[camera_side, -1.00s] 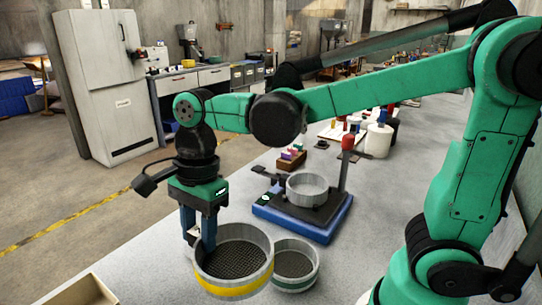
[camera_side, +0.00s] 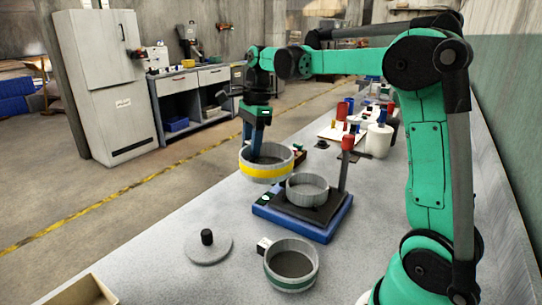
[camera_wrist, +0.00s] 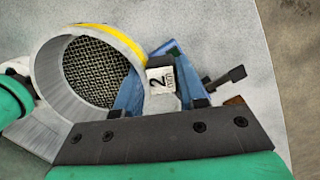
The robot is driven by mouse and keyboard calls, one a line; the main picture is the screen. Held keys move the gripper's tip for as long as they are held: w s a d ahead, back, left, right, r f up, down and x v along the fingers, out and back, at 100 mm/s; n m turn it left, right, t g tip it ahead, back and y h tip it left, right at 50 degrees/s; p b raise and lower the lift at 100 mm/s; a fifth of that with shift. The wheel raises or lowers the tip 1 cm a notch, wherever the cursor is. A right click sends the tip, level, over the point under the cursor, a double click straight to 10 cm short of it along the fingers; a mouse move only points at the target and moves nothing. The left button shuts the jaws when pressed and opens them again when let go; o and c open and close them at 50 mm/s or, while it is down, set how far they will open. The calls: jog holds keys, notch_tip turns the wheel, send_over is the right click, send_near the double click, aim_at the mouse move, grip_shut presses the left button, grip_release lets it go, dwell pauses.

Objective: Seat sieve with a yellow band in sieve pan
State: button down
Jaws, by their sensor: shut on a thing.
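The sieve with a yellow band (camera_side: 266,174) is in the air, roughly level, behind and left of the sieve pan in the side view. Its dark mesh (camera_wrist: 95,70) and a tag reading "2 mm" show in the wrist view. My gripper (camera_side: 255,150) is shut on the sieve's wall; its blue fingers (camera_wrist: 152,66) are on either side of the wall near the tag. The sieve pan (camera_side: 307,190) is a plain grey round pan on the black plate of a blue-based stand (camera_side: 300,226). The sieve is apart from the pan.
A green-banded sieve (camera_side: 291,282) and a flat grey lid (camera_side: 208,249) with a black knob stand on the bench in front. A post with a red top (camera_side: 347,143) rises right of the pan. White jars (camera_side: 379,140) stand behind. A box (camera_side: 82,293) is at front left.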

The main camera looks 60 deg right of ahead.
jog(key=shift+s+d+f+m, duration=0.6)
jog(key=shift+d+f, duration=0.6)
jog(key=shift+d, duration=1.15)
jog(key=shift+s+d+f+m, duration=0.55)
jog(key=shift+d+f, duration=0.7)
jog(key=shift+d, duration=1.15)
jog(key=shift+s+d+f+m, duration=0.35)
jog(key=shift+s+d+f, duration=0.65)
jog(key=shift+d, duration=1.35)
jog(key=shift+w+f, duration=0.2)
jog(key=shift+f, duration=0.9)
jog(key=shift+c, duration=0.2)
grip_release()
jog(key=shift+r, duration=0.1)
notch_tip(320, 180, up, 7)
